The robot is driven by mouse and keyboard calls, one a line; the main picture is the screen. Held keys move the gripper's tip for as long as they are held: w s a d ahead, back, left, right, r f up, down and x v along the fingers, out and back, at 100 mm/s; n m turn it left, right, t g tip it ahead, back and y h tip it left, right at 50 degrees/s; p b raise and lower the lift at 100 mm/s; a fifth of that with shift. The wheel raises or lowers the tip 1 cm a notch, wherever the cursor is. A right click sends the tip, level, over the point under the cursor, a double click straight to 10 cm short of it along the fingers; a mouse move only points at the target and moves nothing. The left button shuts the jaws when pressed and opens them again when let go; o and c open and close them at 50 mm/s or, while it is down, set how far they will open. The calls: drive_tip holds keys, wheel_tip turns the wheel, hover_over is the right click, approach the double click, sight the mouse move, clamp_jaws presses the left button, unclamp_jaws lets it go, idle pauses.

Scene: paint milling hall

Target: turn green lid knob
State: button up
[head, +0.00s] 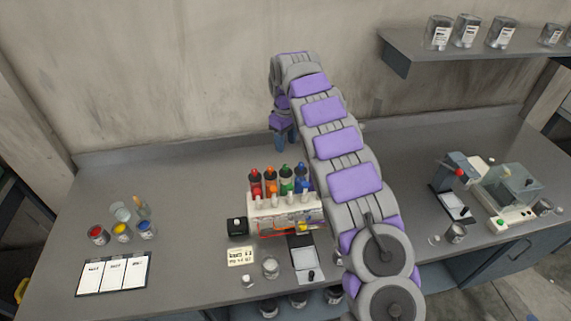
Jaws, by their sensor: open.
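A white rack (268,208) stands mid-bench and holds a red bottle (256,187), an orange bottle (271,184), a green bottle (287,184) and a blue bottle (301,183). The green bottle has a dark knob-like top (286,170); I cannot tell its turn angle. My gripper (282,140), with blue fingers, points down in front of the back wall, above and behind the bottles in the picture. It is open and apart from the green bottle. My arm runs close along the rack's right side.
A black box (237,227), a glass jar (270,268) and a flat scale-like device (306,260) lie around the rack. Paint cups (121,231) and a chart board (114,273) are at left. Machines (508,190) stand at right, below a shelf (450,43).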

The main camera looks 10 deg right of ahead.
sight(286, 166)
wheel_tip(286, 166, down, 10)
drive_tip(key=shift+f, duration=0.15)
drive_tip(key=shift+c, duration=0.2)
clamp_jaws()
idle(0.5)
